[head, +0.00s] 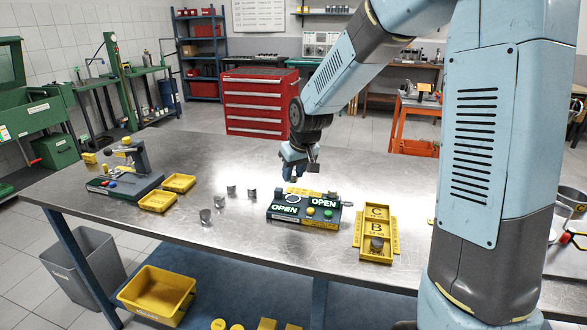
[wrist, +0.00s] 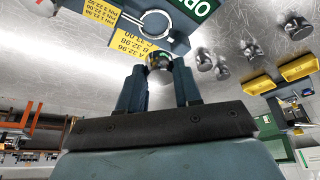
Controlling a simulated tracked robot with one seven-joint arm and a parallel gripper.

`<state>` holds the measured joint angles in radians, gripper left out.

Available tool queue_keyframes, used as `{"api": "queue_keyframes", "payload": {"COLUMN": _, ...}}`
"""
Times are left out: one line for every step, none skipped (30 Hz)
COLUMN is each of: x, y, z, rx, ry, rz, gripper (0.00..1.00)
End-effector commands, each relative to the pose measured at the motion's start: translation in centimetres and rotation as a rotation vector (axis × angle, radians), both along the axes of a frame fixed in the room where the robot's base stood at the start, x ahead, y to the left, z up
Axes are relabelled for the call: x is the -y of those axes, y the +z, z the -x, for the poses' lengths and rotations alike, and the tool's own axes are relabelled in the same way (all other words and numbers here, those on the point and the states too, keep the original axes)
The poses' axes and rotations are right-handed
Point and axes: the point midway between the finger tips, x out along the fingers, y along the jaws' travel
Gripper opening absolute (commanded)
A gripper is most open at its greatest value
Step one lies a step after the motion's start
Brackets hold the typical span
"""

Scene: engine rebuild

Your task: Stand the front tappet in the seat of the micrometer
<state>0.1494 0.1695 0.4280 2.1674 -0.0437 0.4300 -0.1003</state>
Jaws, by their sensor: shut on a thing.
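My gripper (head: 300,172) hangs over the dark gauge (head: 283,216) with two lit OPEN displays. In the wrist view its fingers (wrist: 160,75) are shut on a dark, short cylindrical tappet (wrist: 159,61). The tappet is close to the gauge's pale ring (wrist: 178,42); I cannot tell whether they touch. The ring also shows in the head view (head: 291,198). Several grey tappets stand on the bench left of the gauge, the nearest (head: 205,216) in front. A blue-based stand with an arched frame (head: 137,157) is further left; I cannot tell which device is the micrometer.
A yellow tray (head: 378,212) marked C and B stands right of the gauge, with a grey tappet (head: 377,243) in its front compartment. Two empty yellow trays (head: 157,202) (head: 179,183) lie by the blue-based stand. The bench (head: 260,245) is bare in front.

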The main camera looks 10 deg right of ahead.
Motion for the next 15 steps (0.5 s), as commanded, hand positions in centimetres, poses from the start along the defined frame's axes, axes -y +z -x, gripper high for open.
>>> {"api": "queue_keyframes", "payload": {"x": 0.1, "y": -0.3, "z": 0.0, "rx": -0.001, "ry": -0.002, "rz": 0.000, "gripper": 0.04}}
{"api": "queue_keyframes", "payload": {"x": 0.1, "y": -0.5, "z": 0.0, "rx": -0.002, "ry": -0.002, "rz": 0.000, "gripper": 0.04}}
{"api": "queue_keyframes", "payload": {"x": 0.1, "y": -0.7, "z": 0.0, "rx": -0.002, "ry": -0.003, "rz": 0.000, "gripper": 0.04}}
{"api": "queue_keyframes", "payload": {"x": 0.1, "y": -0.9, "z": 0.0, "rx": -0.002, "ry": -0.003, "rz": 0.000, "gripper": 0.04}}
{"api": "queue_keyframes", "payload": {"x": 0.2, "y": -1.1, "z": 0.0, "rx": -0.002, "ry": -0.002, "rz": 0.000, "gripper": 0.04}}
{"api": "queue_keyframes", "payload": {"x": 0.2, "y": -1.4, "z": 0.0, "rx": -0.002, "ry": -0.002, "rz": 0.000, "gripper": 0.04}}
{"api": "queue_keyframes", "payload": {"x": 0.2, "y": -1.6, "z": 0.0, "rx": -0.002, "ry": -0.002, "rz": 0.000, "gripper": 0.04}}
{"api": "queue_keyframes", "payload": {"x": 0.2, "y": -1.8, "z": 0.0, "rx": -0.003, "ry": -0.002, "rz": 0.000, "gripper": 0.04}}
{"api": "queue_keyframes", "payload": {"x": 0.2, "y": -2.0, "z": 0.0, "rx": -0.003, "ry": -0.002, "rz": 0.000, "gripper": 0.04}}
{"api": "queue_keyframes", "payload": {"x": 0.2, "y": -2.2, "z": 0.0, "rx": -0.003, "ry": -0.002, "rz": 0.000, "gripper": 0.04}}
{"api": "queue_keyframes", "payload": {"x": 0.2, "y": -2.4, "z": 0.0, "rx": -0.002, "ry": -0.002, "rz": 0.000, "gripper": 0.04}}
{"api": "queue_keyframes", "payload": {"x": 0.2, "y": -2.6, "z": 0.0, "rx": -0.001, "ry": -0.002, "rz": 0.000, "gripper": 0.04}}
{"api": "queue_keyframes", "payload": {"x": 0.2, "y": -2.8, "z": 0.0, "rx": -0.002, "ry": -0.002, "rz": 0.000, "gripper": 0.04}}
{"api": "queue_keyframes", "payload": {"x": 0.2, "y": -3.0, "z": 0.0, "rx": -0.002, "ry": -0.002, "rz": 0.000, "gripper": 0.04}}
{"api": "queue_keyframes", "payload": {"x": 0.2, "y": -3.3, "z": 0.0, "rx": -0.002, "ry": -0.002, "rz": 0.000, "gripper": 0.04}}
